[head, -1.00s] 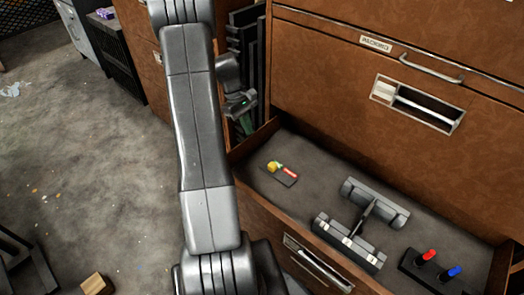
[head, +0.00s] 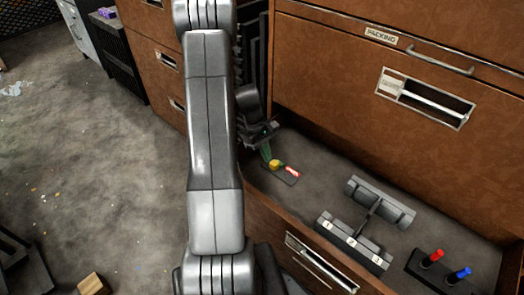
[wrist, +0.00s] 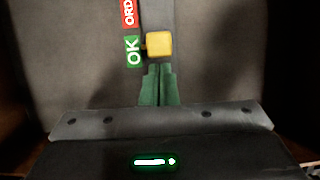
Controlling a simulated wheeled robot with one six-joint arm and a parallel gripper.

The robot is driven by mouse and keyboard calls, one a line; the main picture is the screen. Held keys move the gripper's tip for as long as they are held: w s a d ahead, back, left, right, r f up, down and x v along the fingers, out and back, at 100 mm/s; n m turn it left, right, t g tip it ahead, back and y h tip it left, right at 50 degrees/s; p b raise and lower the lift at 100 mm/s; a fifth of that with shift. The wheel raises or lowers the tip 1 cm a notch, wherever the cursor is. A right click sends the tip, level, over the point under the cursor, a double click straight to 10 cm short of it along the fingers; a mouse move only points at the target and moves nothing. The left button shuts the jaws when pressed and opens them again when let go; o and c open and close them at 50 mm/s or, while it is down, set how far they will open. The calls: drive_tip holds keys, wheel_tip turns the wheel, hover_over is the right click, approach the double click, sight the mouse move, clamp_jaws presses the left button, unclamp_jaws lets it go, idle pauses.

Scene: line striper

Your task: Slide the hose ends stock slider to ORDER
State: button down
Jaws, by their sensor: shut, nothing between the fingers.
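The stock slider is a small dark plate in the open drawer with a yellow knob (wrist: 159,44). My gripper (wrist: 160,70) has green fingertips, shut and empty, just below the knob in the wrist picture. I cannot tell whether they touch it. Nothing legible names the slider as hose ends.
The brown drawer (head: 262,215) also holds a grey fixture (head: 353,243) with numbered blocks and a dark block with a red peg (head: 433,258) and a blue peg (head: 459,274). A drawer labelled PACKING (head: 381,36) stands behind. Drawer walls bound the room around the slider.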

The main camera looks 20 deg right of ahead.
sight(274, 165)
drive_tip(key=s+d, duration=0.1)
drive_tip(key=s, duration=0.2)
drive_tip(key=s+d, duration=0.1)
drive_tip(key=shift+s+d, duration=0.25)
drive_tip(key=shift+d, duration=0.05)
drive_tip(key=shift+a, duration=0.1)
